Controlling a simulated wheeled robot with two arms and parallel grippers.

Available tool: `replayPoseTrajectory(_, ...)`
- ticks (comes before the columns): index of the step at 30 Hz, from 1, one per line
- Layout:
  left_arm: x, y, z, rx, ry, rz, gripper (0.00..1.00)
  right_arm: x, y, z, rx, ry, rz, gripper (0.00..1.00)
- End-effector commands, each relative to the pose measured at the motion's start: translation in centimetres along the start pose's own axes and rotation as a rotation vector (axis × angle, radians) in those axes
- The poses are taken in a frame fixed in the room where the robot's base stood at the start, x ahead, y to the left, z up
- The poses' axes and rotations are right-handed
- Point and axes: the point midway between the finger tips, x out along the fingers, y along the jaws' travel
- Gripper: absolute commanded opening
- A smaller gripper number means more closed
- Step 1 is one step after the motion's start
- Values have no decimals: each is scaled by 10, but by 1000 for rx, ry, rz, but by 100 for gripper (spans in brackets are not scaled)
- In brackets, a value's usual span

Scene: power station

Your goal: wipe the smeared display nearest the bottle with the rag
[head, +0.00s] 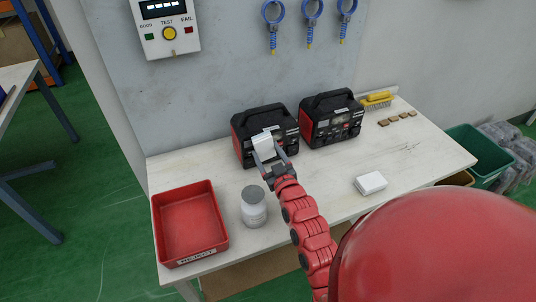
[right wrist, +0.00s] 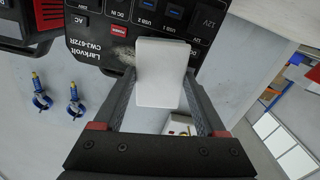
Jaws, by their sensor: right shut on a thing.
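My right gripper (head: 268,154) is shut on a white, flat-faced pad (head: 264,142), which looks like the folded rag. In the right wrist view the pad (right wrist: 160,72) stands out between the fingers, against or very close to a control face marked Larkvolt. This is the left black and red power station (head: 248,123); its display is hidden behind the pad and gripper. The right power station (head: 324,103) shows a small greyish display (head: 339,119); smears cannot be made out. The white-grey bottle (head: 254,208) stands upright in front of the left station. My left gripper is not in view.
A red tray (head: 213,256) labelled REJECT lies left of the bottle. Another white block (head: 371,183) lies on the bench (head: 325,180) at right. A yellow brush (head: 377,99) and small tan pieces (head: 397,118) lie at the back right. A tester panel (head: 165,52) hangs above.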

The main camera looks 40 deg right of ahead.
Motion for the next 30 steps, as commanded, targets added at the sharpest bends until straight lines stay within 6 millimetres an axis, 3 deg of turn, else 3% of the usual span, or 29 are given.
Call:
replayPoseTrajectory(24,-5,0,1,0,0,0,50,15,0,-1,0,1,1,29)
replayPoseTrajectory(30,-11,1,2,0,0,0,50,15,14,4,-5,2,2,29)
